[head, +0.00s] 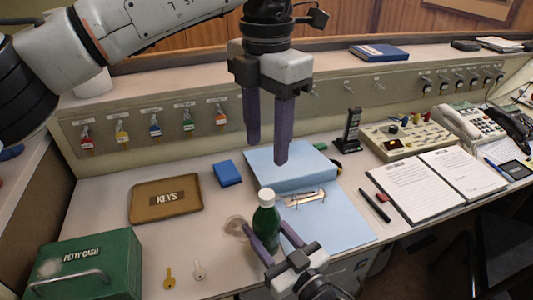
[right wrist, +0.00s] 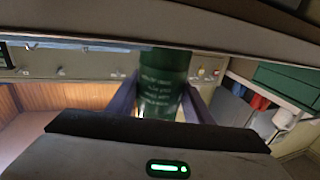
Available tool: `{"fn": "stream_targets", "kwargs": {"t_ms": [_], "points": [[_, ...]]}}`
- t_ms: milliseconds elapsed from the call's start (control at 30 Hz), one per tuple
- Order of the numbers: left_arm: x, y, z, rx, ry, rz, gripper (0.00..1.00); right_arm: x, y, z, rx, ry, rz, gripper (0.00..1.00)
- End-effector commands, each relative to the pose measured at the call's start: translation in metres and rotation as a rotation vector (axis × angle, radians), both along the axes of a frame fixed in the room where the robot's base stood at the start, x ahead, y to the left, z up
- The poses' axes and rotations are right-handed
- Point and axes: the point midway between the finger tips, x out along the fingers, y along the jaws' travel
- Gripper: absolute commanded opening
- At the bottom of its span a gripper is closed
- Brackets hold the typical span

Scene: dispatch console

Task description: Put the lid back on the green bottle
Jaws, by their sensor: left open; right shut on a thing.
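The green bottle (head: 266,222) stands upright near the table's front edge in the head view. A pale, cap-like piece (head: 266,195) shows on its top; I cannot tell whether it is fully seated. My right gripper (head: 268,232) is shut on the bottle's body, one purple finger on each side. In the right wrist view the bottle (right wrist: 162,85) with small pale print sits between the fingers. My left gripper (head: 266,153) is open and empty, pointing down above and apart from the bottle top, with the blue folder behind it.
A blue folder (head: 305,172) and a light blue sheet (head: 335,222) with a clip lie behind and right of the bottle. A round pale ring (head: 237,227) lies left of it. The keys tray (head: 165,199), green petty cash box (head: 88,262) and open logbook (head: 415,188) stand around.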

Motion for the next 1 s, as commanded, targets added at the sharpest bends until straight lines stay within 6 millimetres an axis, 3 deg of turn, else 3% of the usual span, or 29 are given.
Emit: {"fn": "stream_targets", "kwargs": {"t_ms": [300,333,467,767,1000], "points": [[0.0,0.0,0.003,0.0,0.001,0.0,0.46,0.0,0.0,0.0,-0.001,0.001,0.0,0.0],[0.0,0.0,0.003,0.0,0.001,0.0,0.46,0.0,0.0,0.0,-0.001,0.001,0.0,0.48],[0.0,0.0,0.003,0.001,0.001,0.001,0.46,0.0,0.0,0.0,-0.001,0.001,0.0,0.68],[0.0,0.0,0.003,0.001,0.001,0.001,0.46,-0.001,-0.001,0.0,-0.001,0.001,0.0,0.68],[0.0,0.0,0.004,0.001,0.001,0.001,0.46,-0.03,-0.019,-0.002,-0.003,0.004,0.0,0.68]]}}
